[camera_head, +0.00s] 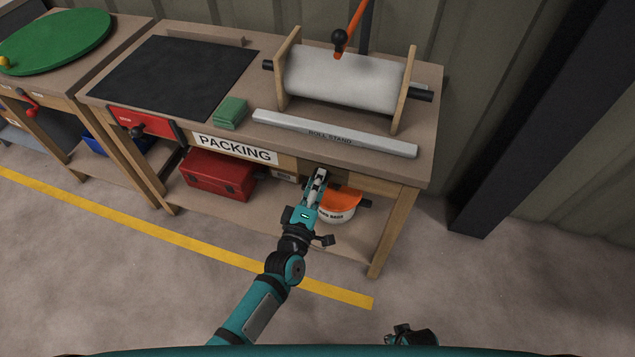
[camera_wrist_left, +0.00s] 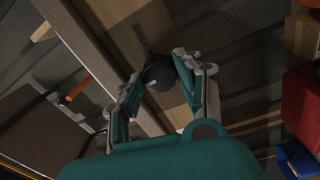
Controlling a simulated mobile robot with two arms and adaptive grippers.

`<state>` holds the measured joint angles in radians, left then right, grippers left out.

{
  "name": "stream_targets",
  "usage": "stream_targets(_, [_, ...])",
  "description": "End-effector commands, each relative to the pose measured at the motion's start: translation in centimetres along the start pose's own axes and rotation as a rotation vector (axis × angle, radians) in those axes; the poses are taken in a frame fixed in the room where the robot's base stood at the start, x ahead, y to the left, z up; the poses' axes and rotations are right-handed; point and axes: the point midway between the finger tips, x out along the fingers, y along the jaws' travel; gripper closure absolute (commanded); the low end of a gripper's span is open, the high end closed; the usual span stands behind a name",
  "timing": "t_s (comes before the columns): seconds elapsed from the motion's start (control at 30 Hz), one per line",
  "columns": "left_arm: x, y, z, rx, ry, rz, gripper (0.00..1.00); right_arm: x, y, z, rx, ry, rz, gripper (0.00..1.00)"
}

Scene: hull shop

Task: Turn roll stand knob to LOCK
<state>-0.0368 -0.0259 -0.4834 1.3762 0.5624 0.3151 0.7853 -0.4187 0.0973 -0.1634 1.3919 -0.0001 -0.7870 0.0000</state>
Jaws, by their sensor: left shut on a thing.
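The roll stand (camera_head: 345,80) holds a white roll between two wooden uprights on the packing bench. Its grey front bar reads ROLL STAND. My left gripper (camera_head: 318,178) is at the bench's front edge, below that bar. In the left wrist view my left gripper (camera_wrist_left: 160,70) is shut on a dark round knob (camera_wrist_left: 157,76) on the wooden front, one finger on each side. A small light mark shows on the knob; its setting cannot be read. In the head view the gripper hides the knob. My right gripper (camera_head: 410,336) shows only partly at the bottom edge.
The bench top (camera_head: 210,120) carries a black mat (camera_head: 175,72) and green pads (camera_head: 231,112). A red toolbox (camera_head: 217,176) and an orange-topped tub (camera_head: 338,205) stand on the lower shelf. A dark post (camera_head: 530,120) rises at right. The floor in front is clear.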

Motion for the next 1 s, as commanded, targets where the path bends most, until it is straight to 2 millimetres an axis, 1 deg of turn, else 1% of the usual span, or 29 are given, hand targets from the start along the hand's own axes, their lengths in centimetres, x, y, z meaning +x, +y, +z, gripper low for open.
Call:
stream_targets(0.1, [-0.07, -0.14, 0.00, -0.013, 0.000, -0.003, 0.97, -0.11, -0.08, 0.22, 0.000, -0.005, -0.001, 1.00])
stream_targets(0.5, [-0.08, -0.15, 0.00, -0.019, 0.000, -0.003, 0.97, -0.22, -0.17, -0.27, -0.002, 0.005, -0.002, 1.00])
stream_targets(0.53, [-0.08, -0.15, 0.00, -0.018, 0.000, -0.003, 0.61, -0.21, -0.16, -0.30, -0.003, 0.006, -0.002, 1.00])
stream_targets(0.67, [-0.06, -0.12, 0.00, -0.018, 0.001, -0.003, 0.44, -0.17, -0.14, -0.40, -0.003, 0.007, -0.002, 1.00])
stream_targets(0.7, [-0.05, -0.10, 0.00, -0.017, 0.001, -0.002, 0.42, -0.16, -0.14, -0.42, -0.003, 0.007, -0.002, 1.00])
stream_targets(0.93, [-0.06, -0.05, 0.00, -0.016, 0.001, -0.001, 0.42, -0.07, -0.22, -0.57, -0.003, 0.008, -0.003, 1.00])
stream_targets(1.0, [-0.34, -0.10, 0.01, -0.016, 0.000, -0.002, 0.42, -0.07, -0.27, -0.58, -0.003, 0.009, -0.004, 1.00])
